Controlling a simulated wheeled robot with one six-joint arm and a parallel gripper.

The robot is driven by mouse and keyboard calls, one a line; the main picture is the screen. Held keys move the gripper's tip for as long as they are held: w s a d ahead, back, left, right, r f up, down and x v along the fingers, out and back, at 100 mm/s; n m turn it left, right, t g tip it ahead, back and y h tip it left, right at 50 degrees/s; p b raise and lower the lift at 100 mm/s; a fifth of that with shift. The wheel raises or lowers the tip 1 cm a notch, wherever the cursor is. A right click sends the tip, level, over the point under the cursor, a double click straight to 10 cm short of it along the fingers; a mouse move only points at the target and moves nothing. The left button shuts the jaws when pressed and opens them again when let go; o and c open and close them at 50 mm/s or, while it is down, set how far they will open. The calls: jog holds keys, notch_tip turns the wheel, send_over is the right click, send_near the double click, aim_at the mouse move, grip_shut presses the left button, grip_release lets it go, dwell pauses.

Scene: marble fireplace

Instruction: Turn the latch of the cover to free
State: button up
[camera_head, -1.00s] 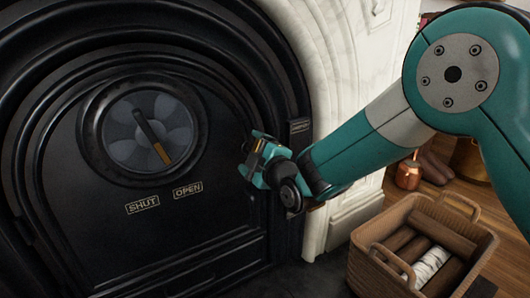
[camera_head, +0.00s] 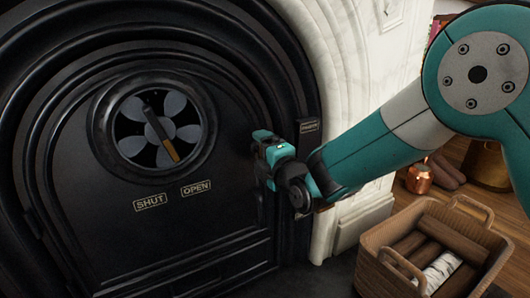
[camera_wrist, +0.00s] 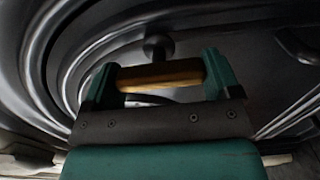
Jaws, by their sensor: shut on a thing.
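The black cover (camera_head: 95,225) of the fireplace fills the left of the head view. My gripper (camera_head: 268,146) is at its right edge, below a small label (camera_head: 309,126) too small to read surely. In the wrist view, a wood-coloured bar (camera_wrist: 160,74), apparently the latch's handle, spans between my two fingers. My gripper (camera_wrist: 160,86) is shut on this bar. A dark round stem (camera_wrist: 158,46) shows just beyond it. In the head view my gripper hides the latch.
A round vent (camera_head: 157,128) with a wood-tipped lever sits on the cover above SHUT and OPEN plates. White marble (camera_head: 350,100) borders the opening. A wicker basket (camera_head: 375,262) of logs stands at the lower right, with a copper pot (camera_head: 419,178) behind it.

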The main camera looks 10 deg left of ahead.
jog(key=shift+w+d+r, duration=0.2)
jog(key=shift+r, duration=0.1)
jog(key=o, duration=1.1)
jog(key=shift+d, duration=0.1)
jog(key=shift+s+f, duration=0.1)
jog(key=b+v, duration=0.4)
jog(key=v, duration=1.3)
jog(key=shift+s+d, duration=0.1)
jog(key=shift+s, duration=0.05)
